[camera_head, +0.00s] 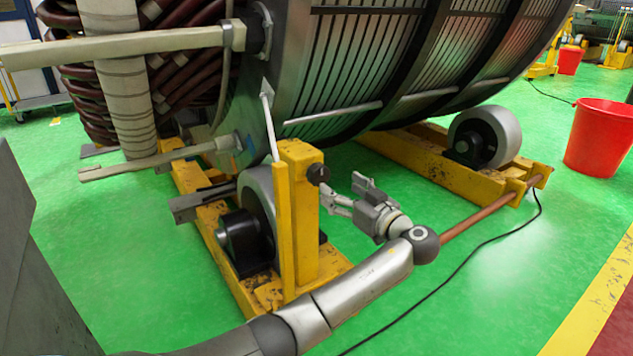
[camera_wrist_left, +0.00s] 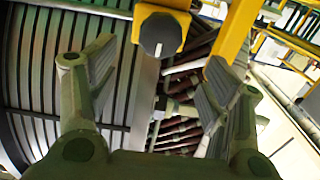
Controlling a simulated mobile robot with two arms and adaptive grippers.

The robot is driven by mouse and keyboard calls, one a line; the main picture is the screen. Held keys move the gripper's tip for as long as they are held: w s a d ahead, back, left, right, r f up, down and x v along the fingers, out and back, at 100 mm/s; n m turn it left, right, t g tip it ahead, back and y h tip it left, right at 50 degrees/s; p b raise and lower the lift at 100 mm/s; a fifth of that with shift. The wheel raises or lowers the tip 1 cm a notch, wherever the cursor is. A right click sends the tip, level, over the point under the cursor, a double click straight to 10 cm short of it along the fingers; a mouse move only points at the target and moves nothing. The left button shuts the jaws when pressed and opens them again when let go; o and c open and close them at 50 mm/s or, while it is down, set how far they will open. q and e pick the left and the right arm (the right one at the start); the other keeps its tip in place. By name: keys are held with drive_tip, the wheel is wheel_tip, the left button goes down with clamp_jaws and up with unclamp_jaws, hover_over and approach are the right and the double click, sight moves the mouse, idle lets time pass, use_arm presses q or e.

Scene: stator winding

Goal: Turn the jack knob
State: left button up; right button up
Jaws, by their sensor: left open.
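The jack knob (camera_head: 318,174) is a dark round knob on the side of a yellow jack post (camera_head: 301,220), below the large stator. In the left wrist view the knob (camera_wrist_left: 160,35) shows as a grey-black disc near the top centre, on a yellow block. My left gripper (camera_head: 346,192) is open and empty, just right of the knob and facing it. In the wrist view its two fingers (camera_wrist_left: 158,80) stand apart, with the knob beyond and above the gap. The knob is not touched. My right gripper is not in view.
The slotted stator (camera_head: 360,65) hangs over the area on yellow roller stands (camera_head: 424,164). A brown rod (camera_head: 478,216) runs to the far stand. A black cable (camera_head: 470,265) crosses the green floor. A red bucket (camera_head: 599,138) stands at right.

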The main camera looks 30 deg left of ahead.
sight(322, 176)
use_arm(q)
drive_tip(key=b+x, duration=0.2)
drive_tip(key=x, duration=0.6)
drive_tip(key=shift+w+a+f, duration=0.15)
drive_tip(key=shift+w+a, duration=0.05)
drive_tip(key=shift+a, duration=0.15)
drive_tip(key=shift+w+a, duration=0.25)
drive_tip(key=shift+a, duration=0.35)
drive_tip(key=c, duration=1)
drive_tip(key=shift+c, duration=0.2)
